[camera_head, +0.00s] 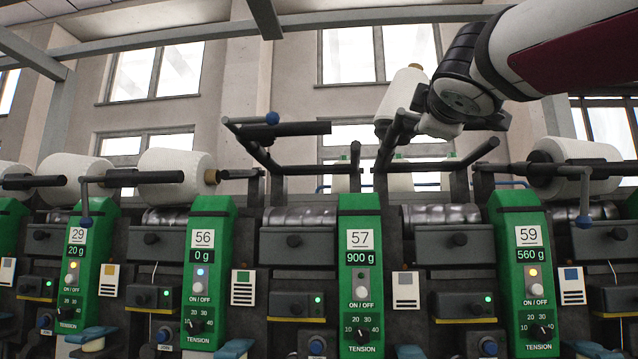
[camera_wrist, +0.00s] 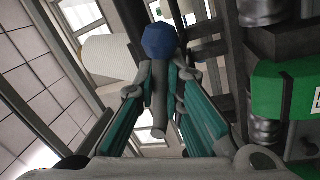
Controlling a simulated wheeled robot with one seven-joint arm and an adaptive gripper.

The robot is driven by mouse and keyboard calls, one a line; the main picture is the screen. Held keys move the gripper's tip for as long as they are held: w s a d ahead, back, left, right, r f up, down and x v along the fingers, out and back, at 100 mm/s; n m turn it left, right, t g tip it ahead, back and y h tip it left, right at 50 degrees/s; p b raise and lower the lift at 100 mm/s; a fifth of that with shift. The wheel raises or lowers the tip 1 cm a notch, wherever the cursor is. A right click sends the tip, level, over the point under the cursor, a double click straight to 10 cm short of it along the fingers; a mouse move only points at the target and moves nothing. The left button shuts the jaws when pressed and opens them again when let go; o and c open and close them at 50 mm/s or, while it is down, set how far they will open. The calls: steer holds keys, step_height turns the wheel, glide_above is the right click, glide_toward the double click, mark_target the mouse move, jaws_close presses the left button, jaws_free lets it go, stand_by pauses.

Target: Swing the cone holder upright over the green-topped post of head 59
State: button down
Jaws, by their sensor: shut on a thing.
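The green post of head 59 (camera_head: 517,215) stands right of centre in the head view, with a 560 g display. A dark cone holder (camera_head: 400,130) between heads 57 and 59 is raised, with its arms spread. My gripper (camera_head: 438,122) is at the upper end of this holder, above and left of post 59. My gripper hides the knob in the head view. A white cone (camera_head: 398,98) shows right behind the holder's end; I cannot tell if the holder bears it.
Another raised, empty holder (camera_head: 285,130) with a blue knob stands left of head 57 (camera_head: 360,215). A white cone (camera_head: 575,165) lies in a lowered holder right of post 59. Head 56 (camera_head: 203,215) is further left. My arm comes in from the upper right.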

steer(key=shift+d+r+n+y+p, duration=0.15)
steer(key=shift+r+n+p, duration=0.2)
steer(key=shift+n, duration=0.3)
steer(key=shift+a+r+n+y+p, duration=0.1)
steer(key=shift+r+n+y+p, duration=0.1)
steer(key=shift+n+p, duration=0.4)
steer(key=shift+d+r+n+y+p, duration=0.15)
steer(key=shift+r+n+p, duration=0.15)
steer(key=shift+n, duration=0.45)
steer(key=c, duration=1.7)
jaws_free()
steer(key=shift+s+a, duration=0.1)
steer(key=v, duration=1.2)
steer(key=shift+f, duration=0.2)
